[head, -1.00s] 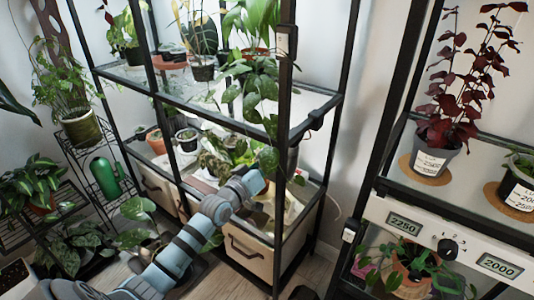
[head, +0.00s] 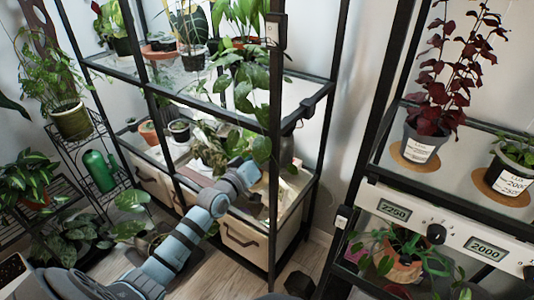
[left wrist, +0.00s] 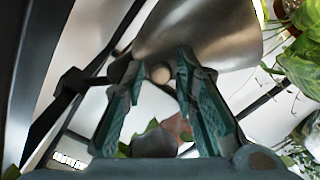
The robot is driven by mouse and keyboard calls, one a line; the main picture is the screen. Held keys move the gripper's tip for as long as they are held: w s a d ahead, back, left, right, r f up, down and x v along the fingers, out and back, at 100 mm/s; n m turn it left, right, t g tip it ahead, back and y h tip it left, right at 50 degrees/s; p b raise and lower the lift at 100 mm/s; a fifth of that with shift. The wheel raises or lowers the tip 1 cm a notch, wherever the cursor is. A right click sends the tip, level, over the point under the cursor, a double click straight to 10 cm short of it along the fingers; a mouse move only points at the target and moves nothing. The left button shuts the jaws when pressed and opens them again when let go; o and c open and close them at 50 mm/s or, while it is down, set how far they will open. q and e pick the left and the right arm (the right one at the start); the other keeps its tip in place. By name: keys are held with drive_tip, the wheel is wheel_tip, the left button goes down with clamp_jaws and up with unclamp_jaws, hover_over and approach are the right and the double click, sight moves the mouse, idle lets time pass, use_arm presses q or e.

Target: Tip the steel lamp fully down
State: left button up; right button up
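The steel lamp's wide, shiny brushed-metal shade (left wrist: 200,35) fills the top of the left wrist view. In the head view, a grey rounded shape behind the shelf's front post (head: 286,151) may be part of it. My left gripper (left wrist: 158,68) is open, its two teal fingers spread below the shade. A small round knob (left wrist: 160,73) shows between the fingertips; whether they touch it I cannot tell. In the head view my left arm reaches into the black shelf, and leaves and the shelf frame hide the fingers. My right gripper is not in view.
Black posts and glass shelves with potted plants surround my left arm. Leaves hang beside it. A drawer (head: 245,240) sits below. At right, another rack holds a red-leaved plant (head: 447,75) and a dial panel (head: 437,233).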

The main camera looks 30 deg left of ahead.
use_arm(q)
drive_tip(key=s, duration=0.7)
drive_tip(key=shift+s+a, duration=0.25)
